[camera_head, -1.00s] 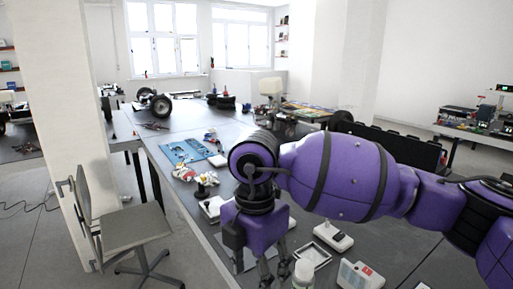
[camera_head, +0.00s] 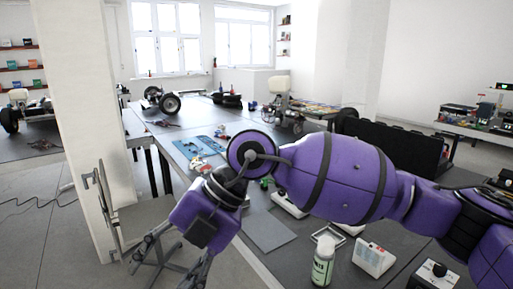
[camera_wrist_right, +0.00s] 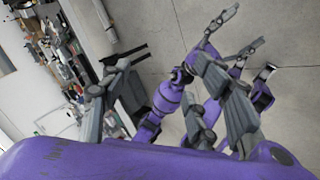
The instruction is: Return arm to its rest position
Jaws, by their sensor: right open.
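My right arm (camera_head: 335,180) comes in from the right of the head view, purple with black bands. Its right gripper (camera_head: 168,266) hangs beyond the table's left edge, in front of the chair, with its fingers apart and nothing between them. In the right wrist view the right gripper's (camera_wrist_right: 165,100) two grey fingers stand wide apart. Purple links and grey fingers of what looks like my other arm, the left gripper (camera_wrist_right: 245,50), show behind them; they overlap, so I cannot tell its opening. The left arm is not in the head view.
The long dark table (camera_head: 270,228) holds a blue tray (camera_head: 195,147), a white-green bottle (camera_head: 322,262), a white device (camera_head: 373,258) and a black case (camera_head: 395,143). A grey chair (camera_head: 143,218) and white pillar (camera_head: 80,120) stand left.

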